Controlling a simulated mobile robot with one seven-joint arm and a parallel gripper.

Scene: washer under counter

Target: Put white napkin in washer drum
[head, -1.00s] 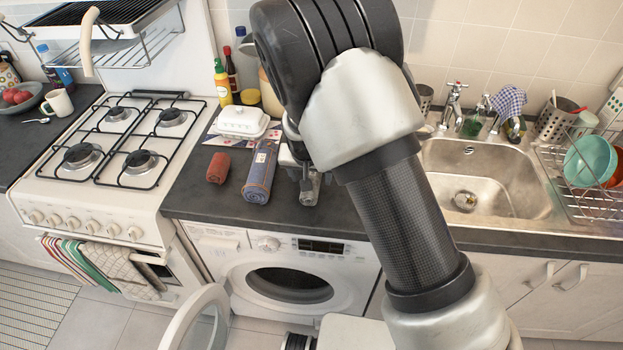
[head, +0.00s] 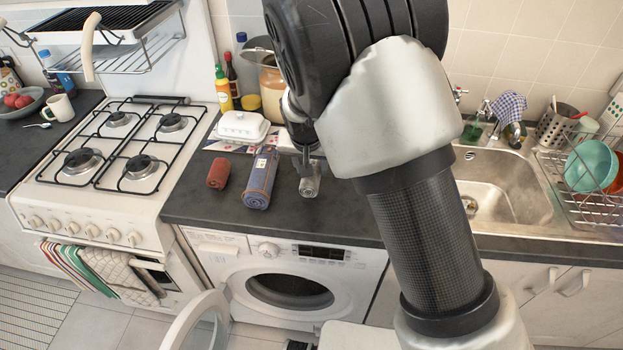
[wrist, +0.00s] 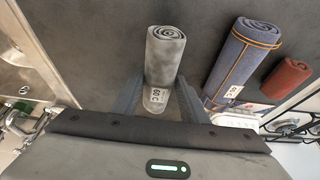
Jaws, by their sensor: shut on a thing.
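The napkin (head: 310,187) is a pale grey-white roll near the front of the dark counter. It also shows in the wrist view (wrist: 165,55), lying between my fingers with a printed tag near its close end. My gripper (head: 307,163) points down at the roll and is shut on its near part in the wrist view (wrist: 161,90). The roll looks to be at counter level; I cannot tell whether it is lifted. The washer (head: 342,278) stands under the counter below it. Its round door (head: 198,322) is swung open to the left, and the dark drum (head: 290,291) looks empty.
A blue roll with orange trim (head: 261,180) and a small red roll (head: 218,173) lie left of the napkin. A white butter dish (head: 242,126) stands behind them. The stove (head: 95,205) is left, the sink (head: 505,195) right. The counter edge overhangs the washer.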

